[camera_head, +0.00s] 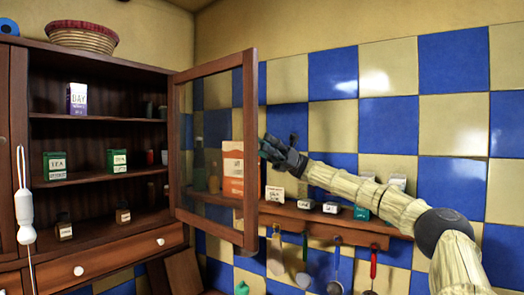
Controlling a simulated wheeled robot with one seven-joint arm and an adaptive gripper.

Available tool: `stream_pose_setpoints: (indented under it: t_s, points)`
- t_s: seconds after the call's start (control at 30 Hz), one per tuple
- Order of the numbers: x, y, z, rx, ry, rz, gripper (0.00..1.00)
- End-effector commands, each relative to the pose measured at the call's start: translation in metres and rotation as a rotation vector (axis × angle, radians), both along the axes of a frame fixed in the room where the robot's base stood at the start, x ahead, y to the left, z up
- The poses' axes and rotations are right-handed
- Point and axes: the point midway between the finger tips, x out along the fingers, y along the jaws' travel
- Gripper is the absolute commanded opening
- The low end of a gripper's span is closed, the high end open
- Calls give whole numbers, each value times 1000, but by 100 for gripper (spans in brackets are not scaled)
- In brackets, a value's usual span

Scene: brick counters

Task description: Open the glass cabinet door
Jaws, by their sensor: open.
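The glass cabinet door (251,150) has a brown wooden frame around a clear pane. It stands swung out from the dark wooden cabinet (96,118), hinged on the cabinet's right side, so the shelves inside show. My gripper (264,146) is at the door's free edge, around mid-height, with my arm reaching in from the right. Its jaws are open. It looks close to the frame, but I cannot tell whether it touches it.
Tea boxes (55,166) and a purple box (77,98) stand on the cabinet shelves. A wall shelf (322,217) behind the door and arm holds small boxes, with utensils (335,262) hanging below. A basket (82,37) sits on top of the cabinet. A white whisk-like utensil (24,205) hangs at left.

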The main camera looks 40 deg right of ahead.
Motion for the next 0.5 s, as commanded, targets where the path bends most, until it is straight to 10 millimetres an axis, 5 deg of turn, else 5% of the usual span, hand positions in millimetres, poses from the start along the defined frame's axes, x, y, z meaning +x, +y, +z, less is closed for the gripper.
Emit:
stream_pose_setpoints:
  t_s: [0.5]
  points:
    - [1,-1,77,1,-1,0,43]
